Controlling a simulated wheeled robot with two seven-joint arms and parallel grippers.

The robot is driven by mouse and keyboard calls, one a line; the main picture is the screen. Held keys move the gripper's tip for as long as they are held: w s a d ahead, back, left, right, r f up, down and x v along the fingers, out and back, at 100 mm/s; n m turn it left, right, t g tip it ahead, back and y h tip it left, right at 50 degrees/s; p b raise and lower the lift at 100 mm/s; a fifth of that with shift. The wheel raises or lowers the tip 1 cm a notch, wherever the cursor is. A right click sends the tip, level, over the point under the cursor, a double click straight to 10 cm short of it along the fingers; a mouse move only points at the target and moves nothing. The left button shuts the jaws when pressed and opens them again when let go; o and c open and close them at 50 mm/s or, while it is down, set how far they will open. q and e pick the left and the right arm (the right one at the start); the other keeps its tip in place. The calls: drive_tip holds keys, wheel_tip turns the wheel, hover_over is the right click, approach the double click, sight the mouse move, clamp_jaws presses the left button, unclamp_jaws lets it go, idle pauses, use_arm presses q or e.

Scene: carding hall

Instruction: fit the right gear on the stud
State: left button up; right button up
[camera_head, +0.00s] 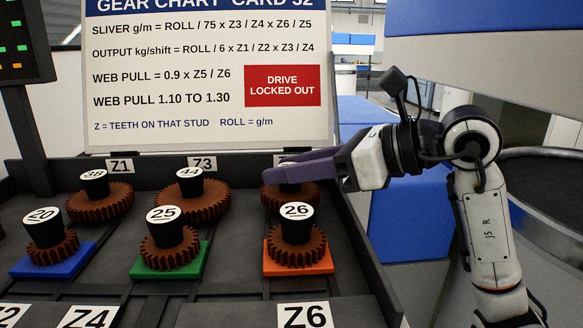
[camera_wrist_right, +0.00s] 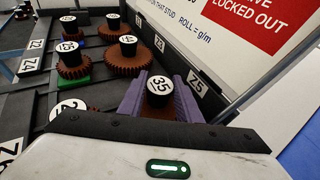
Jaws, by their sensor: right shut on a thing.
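My right gripper (camera_head: 290,180) has purple fingers and reaches in from the right to the back-right Z5 spot. In the right wrist view its fingers are on both sides of the black hub of the brown gear marked 35 (camera_wrist_right: 158,88); this gear's teeth show under the fingers in the head view (camera_head: 285,200). Whether it sits fully down on a stud is hidden. Gear 38 (camera_head: 97,208) is at Z1 and gear 44 (camera_head: 205,207) at Z3. In front, gear 20 (camera_head: 52,250), gear 25 (camera_head: 170,255) and gear 26 (camera_head: 297,252) stand on coloured pads. My left gripper is out of view.
The pads are blue (camera_head: 30,268), green (camera_head: 141,269) and orange (camera_head: 274,268). Z2, Z4 and Z6 (camera_head: 305,315) labels lie along the front. A chart board (camera_head: 200,120) with a red "DRIVE LOCKED OUT" panel stands close behind the back row. The dark tray's right wall (camera_head: 362,255) is below my arm.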

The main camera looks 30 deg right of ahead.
drive_tip(key=o, duration=1.2)
drive_tip(key=shift+o, duration=0.4)
drive_tip(key=shift+s+d+r, duration=0.1)
drive_tip(key=shift+s+d, duration=0.15)
drive_tip(key=b+v, duration=0.1)
drive_tip(key=v, duration=0.7)
drive_tip(key=shift+s+d+r+b, duration=0.15)
drive_tip(key=shift+s+b, duration=0.1)
drive_tip(key=shift+b, duration=0.15)
drive_tip(key=shift+s+d+r, duration=0.15)
drive_tip(key=shift+s+d, duration=0.1)
drive_tip(key=shift+s, duration=0.2)
